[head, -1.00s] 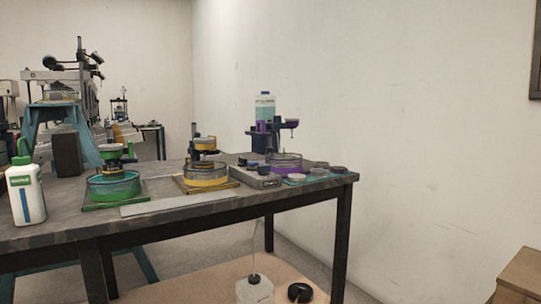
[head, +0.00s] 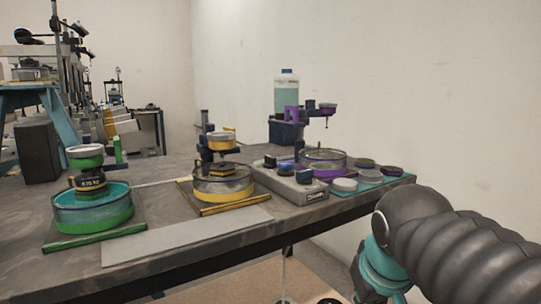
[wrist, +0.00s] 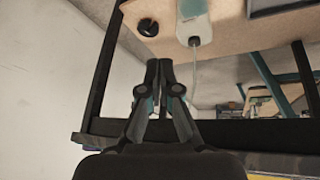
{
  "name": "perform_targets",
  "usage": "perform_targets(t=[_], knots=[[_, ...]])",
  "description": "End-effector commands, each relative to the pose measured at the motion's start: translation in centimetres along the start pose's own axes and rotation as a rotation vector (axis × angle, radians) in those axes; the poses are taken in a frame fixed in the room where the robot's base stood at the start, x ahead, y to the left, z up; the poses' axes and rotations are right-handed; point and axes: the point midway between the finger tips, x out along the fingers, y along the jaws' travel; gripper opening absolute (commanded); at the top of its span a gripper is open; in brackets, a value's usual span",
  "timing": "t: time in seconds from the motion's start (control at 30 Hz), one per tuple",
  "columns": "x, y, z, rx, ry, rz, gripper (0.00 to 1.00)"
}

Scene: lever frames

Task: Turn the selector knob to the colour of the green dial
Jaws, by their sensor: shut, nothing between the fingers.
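In the head view a green dial (head: 85,152) tops a stand over a round teal-green dish (head: 93,208) at the left of the table. A grey control box (head: 290,186) sits at the table's right, with several dark knobs on top, one of them bluish (head: 303,177). I cannot tell which is the selector knob or where it points. My gripper (wrist: 165,64) is shut and empty in the wrist view, by the table's frame and lower shelf, away from the box. In the head view only my arm shows, at lower right; the gripper is out of that view.
A yellow stand and dish (head: 222,180) and a purple one (head: 323,158) stand along the table. A teal tray with several small round pots (head: 345,185) lies at the right corner. On the lower shelf are a white bottle (wrist: 194,25) and a black ring (wrist: 148,27).

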Motion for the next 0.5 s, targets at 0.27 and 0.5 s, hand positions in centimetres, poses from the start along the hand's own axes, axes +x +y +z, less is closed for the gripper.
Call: perform_targets(t=[0.27, 0.5], knots=[[-5.1, -1.7, -14.0, -0.161, 0.009, 0.054, 0.00], [-7.9, -4.9, -23.1, -0.258, 0.024, 0.102, 0.00]])
